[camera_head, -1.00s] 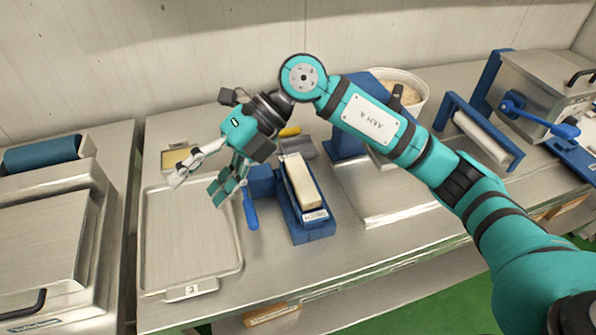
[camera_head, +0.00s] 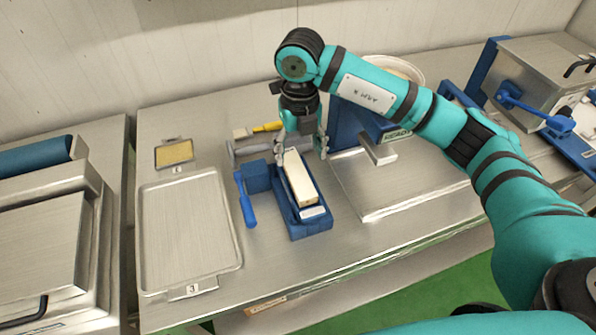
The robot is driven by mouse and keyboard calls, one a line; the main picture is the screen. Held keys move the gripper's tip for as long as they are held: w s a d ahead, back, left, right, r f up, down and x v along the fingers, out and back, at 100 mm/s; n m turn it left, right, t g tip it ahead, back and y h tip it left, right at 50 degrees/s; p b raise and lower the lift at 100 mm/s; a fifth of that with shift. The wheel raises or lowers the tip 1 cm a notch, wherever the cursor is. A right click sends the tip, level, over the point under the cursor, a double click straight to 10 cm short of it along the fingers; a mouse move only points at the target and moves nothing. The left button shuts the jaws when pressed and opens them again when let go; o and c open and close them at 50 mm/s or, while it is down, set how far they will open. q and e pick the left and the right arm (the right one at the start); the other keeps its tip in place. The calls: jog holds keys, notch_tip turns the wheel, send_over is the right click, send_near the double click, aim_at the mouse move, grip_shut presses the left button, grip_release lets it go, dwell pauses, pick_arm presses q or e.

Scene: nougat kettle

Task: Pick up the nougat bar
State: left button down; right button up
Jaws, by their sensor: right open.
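A cream nougat bar (camera_head: 301,182) lies lengthwise in a narrow blue holder (camera_head: 311,228) with a pale label at its near end. My right gripper (camera_head: 302,152) points down over the far end of the bar. It is open, with one finger to the left of the bar and one to the right. The gripper body hides the far end of the holder, and I cannot tell whether the fingers touch the bar. My left gripper is not in view.
A blue-handled clamp (camera_head: 245,196) adjoins the holder's left side. An empty metal tray (camera_head: 190,288) lies left, with a small yellow-filled tray (camera_head: 174,154) behind. A yellow-handled tool (camera_head: 267,127) lies behind the holder. A blue-framed slicer (camera_head: 348,128) and metal plate (camera_head: 400,192) stand right.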

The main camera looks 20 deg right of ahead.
aim_at(298, 174)
notch_tip(298, 174, down, 2)
jog(key=shift+f+p, duration=0.2)
jog(key=shift+p, duration=0.1)
jog(key=shift+f+p, duration=0.3)
jog(key=shift+p, duration=0.05)
jog(key=f, duration=0.1)
jog(key=f+p, duration=0.2)
jog(key=shift+w+a+f, duration=0.1)
jog(key=shift+w+f, duration=0.15)
jog(key=shift+f, duration=0.55)
jog(key=c, duration=1.4)
